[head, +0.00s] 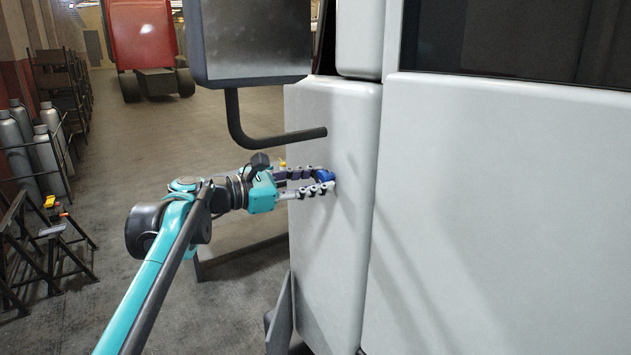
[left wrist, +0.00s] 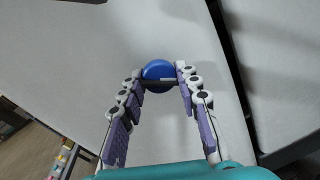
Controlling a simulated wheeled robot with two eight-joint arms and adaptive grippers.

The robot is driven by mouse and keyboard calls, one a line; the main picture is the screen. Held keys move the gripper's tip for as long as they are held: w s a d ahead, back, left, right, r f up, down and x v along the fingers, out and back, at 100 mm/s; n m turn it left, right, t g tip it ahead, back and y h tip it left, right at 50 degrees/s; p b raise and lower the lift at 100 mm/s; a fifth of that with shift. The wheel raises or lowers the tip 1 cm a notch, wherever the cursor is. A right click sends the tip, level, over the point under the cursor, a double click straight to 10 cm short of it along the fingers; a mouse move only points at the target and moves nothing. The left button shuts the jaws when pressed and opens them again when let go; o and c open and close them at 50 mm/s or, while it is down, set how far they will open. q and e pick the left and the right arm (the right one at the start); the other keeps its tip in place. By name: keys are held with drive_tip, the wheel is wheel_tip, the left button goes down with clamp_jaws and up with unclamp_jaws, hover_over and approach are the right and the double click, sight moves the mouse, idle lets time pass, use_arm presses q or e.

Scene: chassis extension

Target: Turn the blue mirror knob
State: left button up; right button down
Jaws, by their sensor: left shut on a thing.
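The blue mirror knob (head: 325,175) sits on the pale grey side panel of a vehicle (head: 345,240), below the mirror arm. In the left wrist view the knob (left wrist: 158,70) shows as a round blue disc with a dark bar across its lower part, between my fingertips. My left gripper (head: 326,181) reaches in from the left and is shut on the knob, one finger on each side; it also shows in the left wrist view (left wrist: 160,80). The fingers partly hide the knob. My right gripper is in neither view.
A large dark mirror (head: 250,45) hangs above my left arm, on a bent black bar (head: 250,140) that meets the panel just above the gripper. Grey cylinders (head: 50,145) and dark racks (head: 35,250) stand at the left. A red vehicle (head: 140,35) is at the back. Open floor lies between.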

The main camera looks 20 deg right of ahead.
use_arm(q)
drive_tip(key=o, duration=1.2)
drive_tip(key=shift+c, duration=0.2)
drive_tip(key=shift+a, duration=0.1)
drive_tip(key=f+v, duration=0.1)
drive_tip(key=v, duration=1.1)
drive_tip(key=shift+r, duration=0.4)
drive_tip(key=shift+f, duration=0.1)
